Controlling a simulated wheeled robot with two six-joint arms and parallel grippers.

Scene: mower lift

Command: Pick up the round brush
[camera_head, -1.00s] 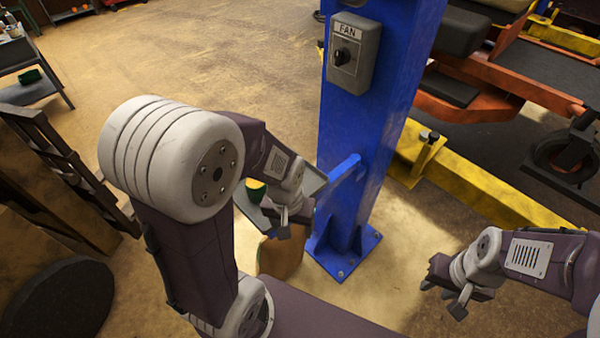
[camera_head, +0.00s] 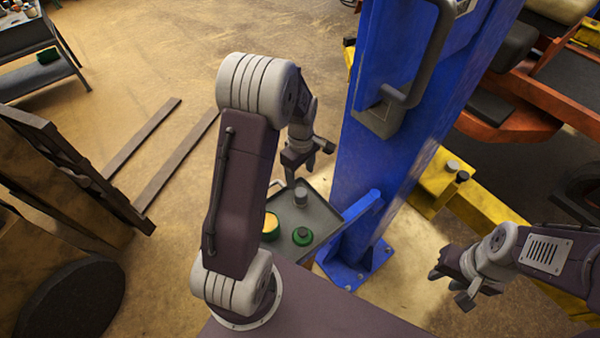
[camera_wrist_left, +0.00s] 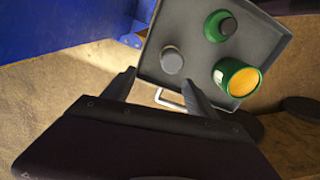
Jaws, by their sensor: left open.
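A grey tray (camera_head: 332,231) beside the blue post holds three round things. One is a green round piece with a darker knob (camera_head: 302,236), also in the left wrist view (camera_wrist_left: 219,25). One is a green cylinder with a yellow top (camera_head: 270,226), also in the wrist view (camera_wrist_left: 238,77). One is a grey cylinder (camera_head: 302,192), also there (camera_wrist_left: 172,60). I cannot tell for sure which is the round brush. My left gripper (camera_head: 308,168) is open and empty by the tray's far edge, nearest the grey cylinder. My right gripper (camera_head: 452,288) is open and empty, right of the post.
The blue post (camera_head: 385,140) with a grey handle stands right of the tray. A yellow lift beam (camera_head: 470,215) and an orange mower (camera_head: 540,95) are at right. Bare floor lies beyond the tray.

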